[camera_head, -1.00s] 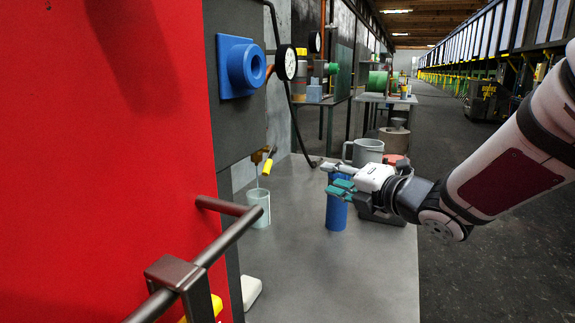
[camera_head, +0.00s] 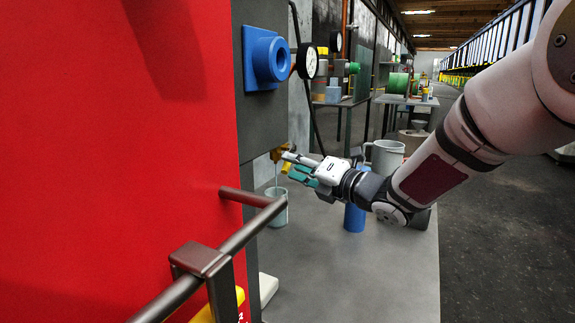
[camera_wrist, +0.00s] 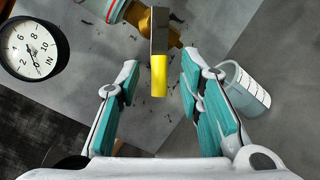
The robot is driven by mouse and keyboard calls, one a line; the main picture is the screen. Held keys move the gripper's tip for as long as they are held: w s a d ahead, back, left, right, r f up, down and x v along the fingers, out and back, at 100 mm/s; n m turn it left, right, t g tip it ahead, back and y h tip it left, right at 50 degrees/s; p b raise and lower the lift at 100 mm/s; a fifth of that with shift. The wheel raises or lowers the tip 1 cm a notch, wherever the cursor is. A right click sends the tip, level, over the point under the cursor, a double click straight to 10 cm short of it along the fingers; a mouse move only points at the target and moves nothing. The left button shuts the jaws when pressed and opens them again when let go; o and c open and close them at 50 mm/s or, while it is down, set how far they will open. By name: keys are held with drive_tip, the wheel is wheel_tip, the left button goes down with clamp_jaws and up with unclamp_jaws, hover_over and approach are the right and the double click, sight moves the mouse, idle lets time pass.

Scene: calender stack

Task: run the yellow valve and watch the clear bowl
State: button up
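The yellow valve handle (camera_wrist: 158,76) sits on a brass tap (camera_wrist: 158,30) in the wrist view. In the head view the tap (camera_head: 279,153) projects from the dark panel and my gripper partly hides the handle. My gripper (camera_wrist: 160,63) is open, with one teal-padded finger on each side of the handle and a gap on both sides. In the head view my gripper (camera_head: 288,165) is at the tap. A pale, see-through cup-like vessel (camera_head: 277,210), likely the clear bowl, stands below the tap. A thin pale line runs down towards it. The vessel (camera_wrist: 245,88) shows dark marks in the wrist view.
A blue cylinder (camera_head: 354,216) and a grey mug (camera_head: 384,156) stand on the grey table (camera_head: 350,285) behind and below my arm. A dark handrail (camera_head: 240,236) on the red panel (camera_head: 100,150) is at the left. A gauge (camera_head: 308,61) hangs above.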

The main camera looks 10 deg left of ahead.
sight(287, 163)
drive_tip(key=shift+x, duration=1.65)
clamp_jaws()
